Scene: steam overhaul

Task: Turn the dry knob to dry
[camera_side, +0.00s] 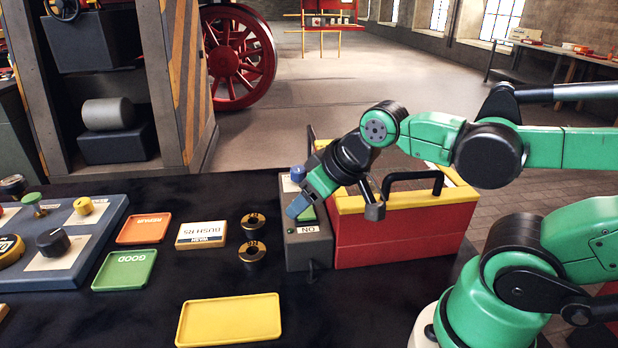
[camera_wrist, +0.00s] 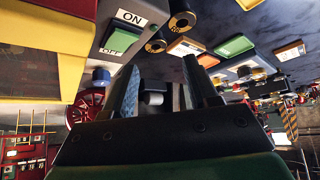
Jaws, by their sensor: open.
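A blue-grey control panel (camera_side: 78,268) at the left carries a black knob (camera_side: 52,241) on a pale plate, a small yellow knob (camera_side: 83,206) and a green-topped knob (camera_side: 35,199). Its labels are too small to read, so I cannot tell which is the dry knob. My gripper (camera_side: 300,206) is far to the right of this panel, over a grey switch box (camera_side: 306,252). Its open fingers also show in the wrist view (camera_wrist: 161,92), with nothing between them. The box has a green switch (camera_wrist: 120,40), ON and OFF labels and a blue knob (camera_wrist: 101,74). Contact is unclear.
A red and yellow toolbox (camera_side: 400,232) with a black handle stands right of the switch box. Between box and panel lie two brass bushings (camera_side: 253,252), a labelled block (camera_side: 202,234), and orange (camera_side: 145,229), green (camera_side: 125,270) and yellow (camera_side: 229,319) trays.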

